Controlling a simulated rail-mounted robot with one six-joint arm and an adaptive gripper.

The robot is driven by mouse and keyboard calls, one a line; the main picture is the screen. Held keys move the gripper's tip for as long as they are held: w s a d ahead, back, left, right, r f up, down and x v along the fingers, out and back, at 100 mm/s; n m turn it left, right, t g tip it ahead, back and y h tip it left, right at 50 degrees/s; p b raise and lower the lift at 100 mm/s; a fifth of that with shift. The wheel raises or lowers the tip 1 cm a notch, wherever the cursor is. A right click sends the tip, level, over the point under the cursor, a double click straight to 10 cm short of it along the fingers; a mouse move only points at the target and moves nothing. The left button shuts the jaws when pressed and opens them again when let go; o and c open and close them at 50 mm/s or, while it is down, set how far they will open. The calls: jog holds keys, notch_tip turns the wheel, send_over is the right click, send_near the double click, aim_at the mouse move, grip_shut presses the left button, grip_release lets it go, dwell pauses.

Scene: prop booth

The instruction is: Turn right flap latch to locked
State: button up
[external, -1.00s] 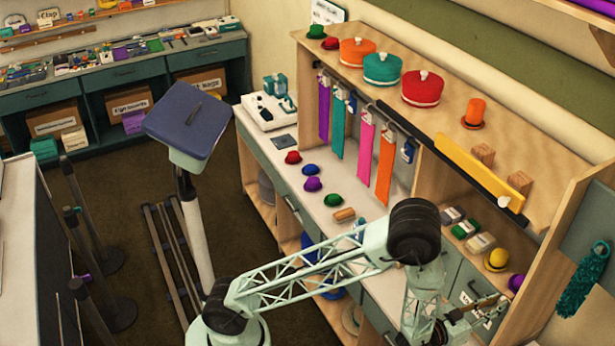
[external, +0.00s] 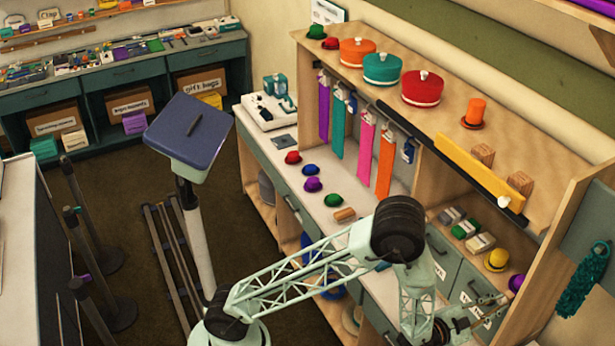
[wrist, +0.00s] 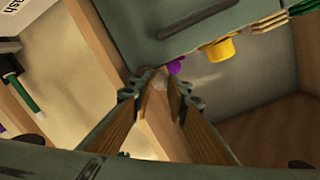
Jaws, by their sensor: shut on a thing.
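The right flap (external: 467,287) is a teal panel with pale labels at the counter's right end in the external view. In the wrist view a teal panel (wrist: 150,22) with a dark handle fills the top. My gripper (external: 490,309) is in front of the flap's right side, beside the wooden upright. In the wrist view my gripper's fingertips (wrist: 158,84) are closed around a small pale piece (wrist: 157,79) by the panel's lower edge. This appears to be the right flap latch; the fingers hide most of it, so its turn angle cannot be read.
The floor (external: 120,205) at left is partly clear.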

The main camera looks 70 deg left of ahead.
jog(key=m, duration=0.5)
jog(key=shift+d+r+y, duration=0.1)
jog(key=shift+y, duration=0.2)
jog(key=shift+m+p, duration=0.8)
jog(key=shift+m, duration=1)
jog(key=o, duration=0.6)
jog(key=shift+s, duration=0.15)
jog(key=s+d, duration=0.2)
jog(key=s, duration=0.9)
jog(key=shift+s+r, duration=0.25)
jog(key=shift+r, duration=0.05)
jog(key=shift+w+a+g, duration=0.1)
jog(key=shift+a+g, duration=0.05)
jog(key=shift+g, duration=0.15)
